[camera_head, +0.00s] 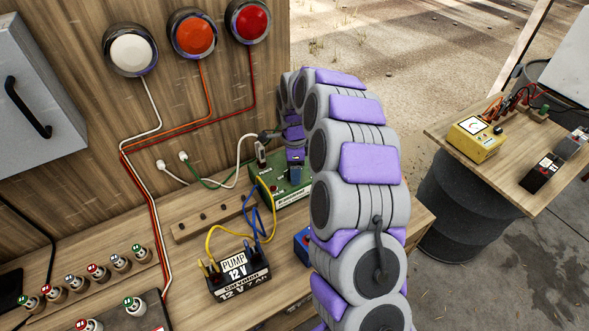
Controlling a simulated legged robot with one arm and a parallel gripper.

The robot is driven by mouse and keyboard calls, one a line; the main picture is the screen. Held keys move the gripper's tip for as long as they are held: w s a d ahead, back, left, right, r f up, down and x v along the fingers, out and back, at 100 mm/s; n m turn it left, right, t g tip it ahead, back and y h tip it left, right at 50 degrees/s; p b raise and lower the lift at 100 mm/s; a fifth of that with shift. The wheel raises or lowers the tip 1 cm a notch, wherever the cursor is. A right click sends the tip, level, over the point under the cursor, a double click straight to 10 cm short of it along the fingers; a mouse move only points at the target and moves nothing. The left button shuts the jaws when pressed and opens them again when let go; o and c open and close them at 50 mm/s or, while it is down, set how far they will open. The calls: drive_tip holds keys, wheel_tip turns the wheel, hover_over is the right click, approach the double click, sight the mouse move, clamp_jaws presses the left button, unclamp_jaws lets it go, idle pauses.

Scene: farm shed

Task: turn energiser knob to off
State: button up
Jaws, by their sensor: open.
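The green energiser box (297,188) stands on the wooden bench at the back, left of my arm. It has a pale label on its front edge and a red spot near its left side. My grey and purple arm arches over from the lower right and comes down behind it. My gripper (283,146) is open, low over the box's far part, with its fingers small and partly hidden. A blue part (295,173) shows on the box's top below it. I cannot tell whether this is the knob, where it points, or whether the gripper touches it.
A black 12 V pump battery (238,279) with yellow and blue leads stands in front. White, orange and red lamps (194,35) are on the wall, with cables running down. Small indicators line the bench's left. A barrel table (505,160) with a yellow meter (475,138) stands right.

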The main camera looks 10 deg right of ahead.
drive_tip(key=shift+a, duration=0.4)
drive_tip(key=shift+c, duration=0.9)
drive_tip(key=shift+d, duration=0.25)
drive_tip(key=c, duration=0.8)
drive_tip(key=shift+c, duration=0.2)
